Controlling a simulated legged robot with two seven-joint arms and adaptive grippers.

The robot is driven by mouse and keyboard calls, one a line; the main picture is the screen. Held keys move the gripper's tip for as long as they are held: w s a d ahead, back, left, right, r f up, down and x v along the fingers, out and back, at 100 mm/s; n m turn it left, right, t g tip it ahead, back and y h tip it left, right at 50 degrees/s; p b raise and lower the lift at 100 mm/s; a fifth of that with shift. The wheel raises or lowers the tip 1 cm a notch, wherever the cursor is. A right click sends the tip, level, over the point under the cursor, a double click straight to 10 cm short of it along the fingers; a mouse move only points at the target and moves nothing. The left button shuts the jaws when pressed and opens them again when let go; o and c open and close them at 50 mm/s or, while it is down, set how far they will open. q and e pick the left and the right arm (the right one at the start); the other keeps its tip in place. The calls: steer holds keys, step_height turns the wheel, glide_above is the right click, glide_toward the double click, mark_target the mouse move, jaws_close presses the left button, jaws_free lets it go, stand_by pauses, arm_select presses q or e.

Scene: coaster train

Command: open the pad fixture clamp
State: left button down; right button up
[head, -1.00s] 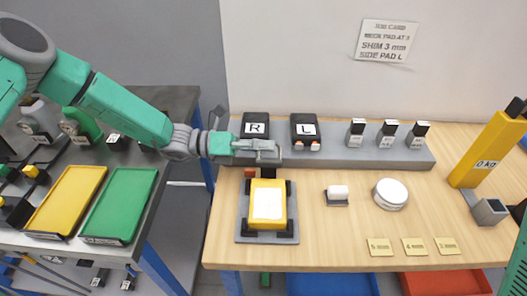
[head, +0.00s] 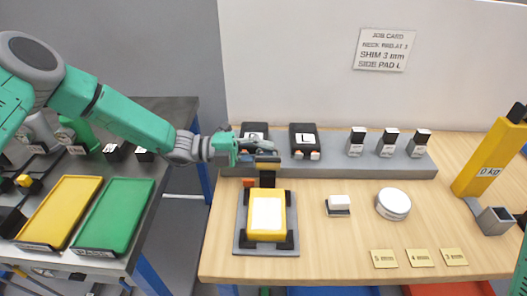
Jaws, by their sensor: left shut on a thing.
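The pad fixture (head: 240,243) is a grey plate on the wooden bench, with a yellow frame around a white pad (head: 266,214) and black corner blocks. Its clamp (head: 267,180) is a dark upright piece at the fixture's back edge, with a tan-orange top. My left gripper (head: 266,155) reaches in from the left, low over the back of the fixture, and is shut on the clamp's handle at the top. The fingers partly hide the handle, so its exact angle is unclear. My right gripper is out of view; only green arm parts show at the right edge.
A grey rack (head: 340,168) behind holds black blocks marked R and L and several small bottles. A white block (head: 339,205), a round white tin (head: 393,204) and shim plates (head: 419,258) lie right of the fixture. A yellow post (head: 488,160) stands far right.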

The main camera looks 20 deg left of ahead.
arm_select(q)
steer(key=shift+w+r+n, duration=0.15)
steer(key=shift+w+n, duration=0.15)
steer(key=shift+n, duration=0.2)
steer(key=shift+w, duration=0.1)
steer(key=c, duration=1.7)
jaws_free()
steer(key=shift+o, duration=0.3)
steer(key=shift+d+f, duration=0.1)
steer(key=shift+f, duration=0.15)
steer(key=shift+a, duration=0.4)
steer(key=v, duration=1)
steer(key=shift+a+f, duration=0.1)
steer(key=shift+a, duration=0.5)
